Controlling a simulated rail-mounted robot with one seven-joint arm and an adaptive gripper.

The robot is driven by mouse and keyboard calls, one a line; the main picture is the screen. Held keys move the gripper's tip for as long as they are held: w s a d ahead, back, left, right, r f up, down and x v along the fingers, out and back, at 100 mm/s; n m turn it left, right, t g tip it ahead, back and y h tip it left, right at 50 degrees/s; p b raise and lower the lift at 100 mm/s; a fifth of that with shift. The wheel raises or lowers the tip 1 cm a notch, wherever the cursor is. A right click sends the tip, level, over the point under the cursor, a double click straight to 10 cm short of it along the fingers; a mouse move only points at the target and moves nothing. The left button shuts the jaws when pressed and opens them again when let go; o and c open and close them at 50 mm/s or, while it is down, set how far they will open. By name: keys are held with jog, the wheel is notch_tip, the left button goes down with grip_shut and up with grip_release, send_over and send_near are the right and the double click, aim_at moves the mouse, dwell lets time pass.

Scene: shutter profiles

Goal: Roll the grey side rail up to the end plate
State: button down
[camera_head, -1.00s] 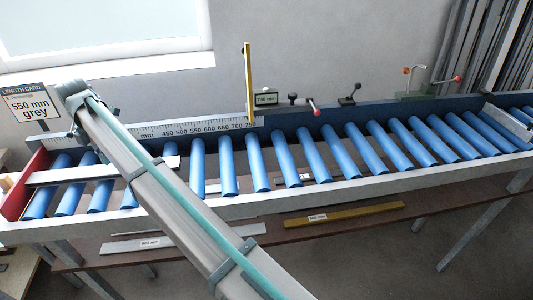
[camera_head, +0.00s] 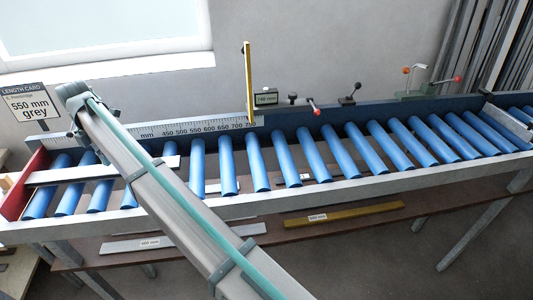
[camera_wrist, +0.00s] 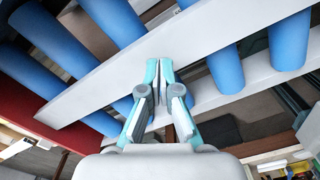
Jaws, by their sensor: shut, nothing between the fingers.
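The grey side rail (camera_head: 62,176) lies flat across the blue rollers at the left end of the conveyor. It also shows in the wrist view (camera_wrist: 105,85), running diagonally. The red end plate (camera_head: 22,188) stands at the conveyor's left end, and it shows at the left in the wrist view (camera_wrist: 28,107). The rail's left end is at or very close to the plate; I cannot tell whether they touch. My gripper (camera_wrist: 160,62) is shut and empty, its fingertips over or against the rail's near edge. In the head view my arm hides the fingers.
Blue rollers (camera_head: 228,168) run right, bare in the middle. A millimetre scale (camera_head: 190,128) lines the back, with a yellow upright (camera_head: 248,80) and small display (camera_head: 265,98). Below, a shelf holds a grey strip (camera_head: 215,233) and a yellow strip (camera_head: 345,214). The length card (camera_head: 30,103) reads 550 mm grey.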

aim_at(106, 169)
jog(key=shift+f, duration=1.1)
jog(key=shift+r, duration=0.15)
jog(key=shift+r, duration=0.55)
jog(key=s, duration=0.2)
jog(key=s+d+p, duration=0.1)
jog(key=s, duration=0.1)
jog(key=shift+s, duration=0.4)
jog(key=shift+f, duration=0.9)
dwell(0.7)
jog(key=shift+w+a, duration=0.2)
jog(key=shift+w, duration=0.9)
dwell(0.8)
